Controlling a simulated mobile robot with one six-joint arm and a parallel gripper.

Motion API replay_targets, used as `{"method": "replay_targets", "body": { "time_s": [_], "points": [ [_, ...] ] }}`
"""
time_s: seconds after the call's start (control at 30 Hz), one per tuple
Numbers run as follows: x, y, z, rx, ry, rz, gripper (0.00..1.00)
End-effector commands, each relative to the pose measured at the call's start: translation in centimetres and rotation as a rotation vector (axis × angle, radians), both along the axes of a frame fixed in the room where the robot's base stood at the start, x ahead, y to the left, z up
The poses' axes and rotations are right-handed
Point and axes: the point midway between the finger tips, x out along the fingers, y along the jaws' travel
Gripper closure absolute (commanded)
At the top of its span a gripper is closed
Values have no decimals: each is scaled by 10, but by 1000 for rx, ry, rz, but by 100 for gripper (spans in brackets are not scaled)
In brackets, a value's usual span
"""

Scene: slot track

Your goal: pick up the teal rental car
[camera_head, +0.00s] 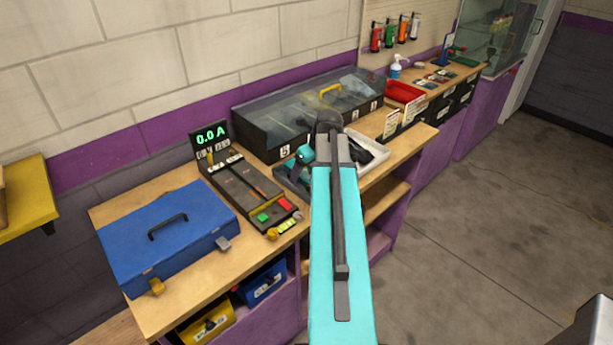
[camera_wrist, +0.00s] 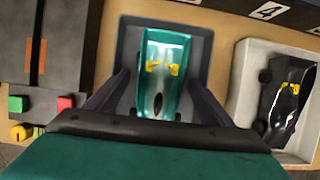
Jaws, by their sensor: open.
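The teal car (camera_wrist: 162,82) with yellow marks lies in a dark square tray (camera_wrist: 128,40) in the middle of the wrist view. My gripper (camera_wrist: 163,88) is open, with one dark finger on each side of the car. Gaps show between the fingers and the car, and nothing is held. The car's near end comes close to the dark edge of my wrist. In the head view my arm covers much of this spot, and I cannot make out the car clearly there.
A white tray (camera_wrist: 242,85) holding a black car (camera_wrist: 287,100) stands close on the right. On the left is the control unit (camera_head: 240,185) with a 0.0 A display and buttons. A blue case (camera_head: 170,235) lies further left. A clear-lidded box (camera_head: 270,108) stands behind.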

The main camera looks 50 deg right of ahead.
Motion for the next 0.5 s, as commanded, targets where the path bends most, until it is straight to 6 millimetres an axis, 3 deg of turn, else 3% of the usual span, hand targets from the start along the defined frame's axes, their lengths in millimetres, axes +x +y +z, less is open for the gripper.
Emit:
{"method": "replay_targets", "body": {
  "time_s": [0.47,0.5],
  "points": [
    [0,-1,0,-1,0,-1,25],
    [-1,-1,0,-1,0,-1,32]
  ]
}}
